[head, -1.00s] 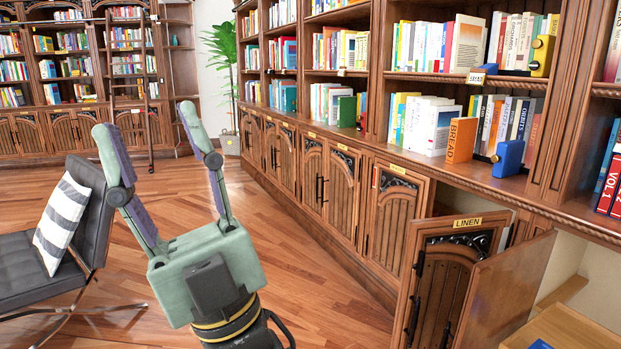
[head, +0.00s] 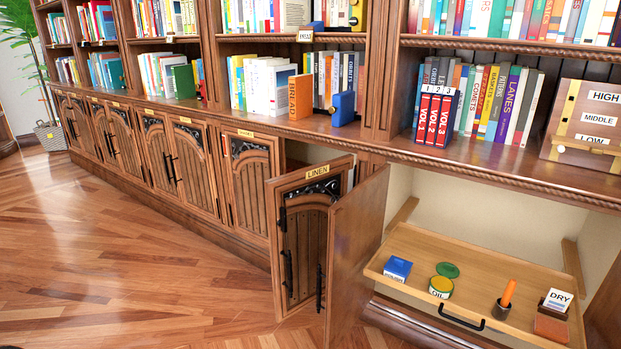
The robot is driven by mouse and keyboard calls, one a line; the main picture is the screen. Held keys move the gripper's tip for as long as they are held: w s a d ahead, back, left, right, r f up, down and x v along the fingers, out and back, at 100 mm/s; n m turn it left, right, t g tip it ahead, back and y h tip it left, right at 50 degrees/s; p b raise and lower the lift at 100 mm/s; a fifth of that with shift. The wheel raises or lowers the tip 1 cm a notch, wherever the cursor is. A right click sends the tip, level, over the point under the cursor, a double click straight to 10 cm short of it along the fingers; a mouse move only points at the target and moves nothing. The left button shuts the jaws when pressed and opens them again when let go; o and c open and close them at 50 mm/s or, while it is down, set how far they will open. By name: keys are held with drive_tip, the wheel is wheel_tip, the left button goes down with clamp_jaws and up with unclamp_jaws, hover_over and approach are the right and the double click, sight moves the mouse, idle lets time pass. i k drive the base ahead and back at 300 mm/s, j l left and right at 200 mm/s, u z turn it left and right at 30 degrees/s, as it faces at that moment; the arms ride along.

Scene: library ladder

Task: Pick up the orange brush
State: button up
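An orange handle, which looks like the orange brush (head: 509,292), stands upright and slightly tilted in the pulled-out wooden tray at the lower right of the head view. Its lower end is in or on a small dark cup-like piece (head: 502,309); I cannot tell whether that is a holder or the brush's own head. My gripper is not in view now.
The wooden tray (head: 405,245) also holds a blue box (head: 397,269), a tin labelled OIL (head: 441,288), a green lid (head: 447,269), a DRY card (head: 557,301) and a brown block (head: 551,329). An open LINEN door (head: 306,245) stands left of it. Floor (head: 130,270) at left is clear.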

sight(507, 294)
drive_tip(key=i+l+z, duration=0.15)
drive_tip(key=z, duration=0.25)
drive_tip(key=i+l+z, duration=0.1)
drive_tip(key=z, duration=0.25)
drive_tip(key=i+z, duration=0.4)
drive_tip(key=k, duration=0.1)
